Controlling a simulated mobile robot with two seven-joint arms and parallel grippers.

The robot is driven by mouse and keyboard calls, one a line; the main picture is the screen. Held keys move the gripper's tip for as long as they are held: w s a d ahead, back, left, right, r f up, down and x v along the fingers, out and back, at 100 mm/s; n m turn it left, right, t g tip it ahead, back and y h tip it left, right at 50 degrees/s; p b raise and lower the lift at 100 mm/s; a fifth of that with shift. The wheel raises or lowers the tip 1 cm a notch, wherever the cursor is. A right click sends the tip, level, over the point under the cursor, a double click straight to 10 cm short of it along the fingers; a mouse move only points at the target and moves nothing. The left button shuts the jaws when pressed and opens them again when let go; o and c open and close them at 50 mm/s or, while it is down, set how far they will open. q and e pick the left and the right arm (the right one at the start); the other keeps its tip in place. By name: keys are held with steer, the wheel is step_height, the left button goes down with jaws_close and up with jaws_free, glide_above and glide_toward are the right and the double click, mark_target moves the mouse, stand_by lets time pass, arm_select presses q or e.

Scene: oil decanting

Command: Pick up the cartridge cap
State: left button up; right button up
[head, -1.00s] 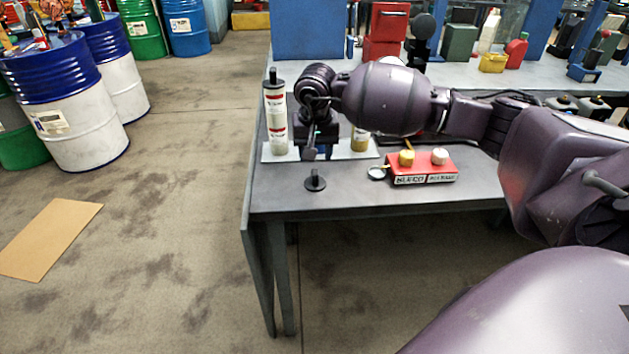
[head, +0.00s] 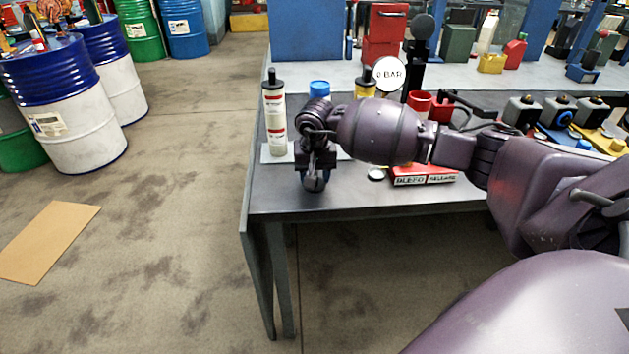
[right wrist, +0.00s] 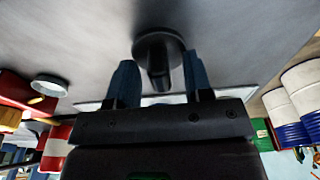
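The cartridge cap, a black disc with a stem, stands on the grey table near its left front. It shows in the right wrist view (right wrist: 160,48). In the head view my right gripper (head: 315,180) hides it. In the right wrist view the blue fingers of my right gripper (right wrist: 159,66) are apart, one on each side of the cap's stem, with gaps visible. The white cartridge (head: 276,125) with a black top stands upright on a pale tray (head: 268,154), behind the gripper. My left gripper is not in view.
A red box (head: 425,177) labelled BLEED and RELEASE sits to the right, with a small round dish (head: 376,174) beside it. A gauge reading 0 BAR (head: 388,73) stands behind my arm. The table's left and front edges (head: 340,213) are close to the gripper.

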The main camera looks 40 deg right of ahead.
jaws_close()
steer(key=shift+r, duration=0.1)
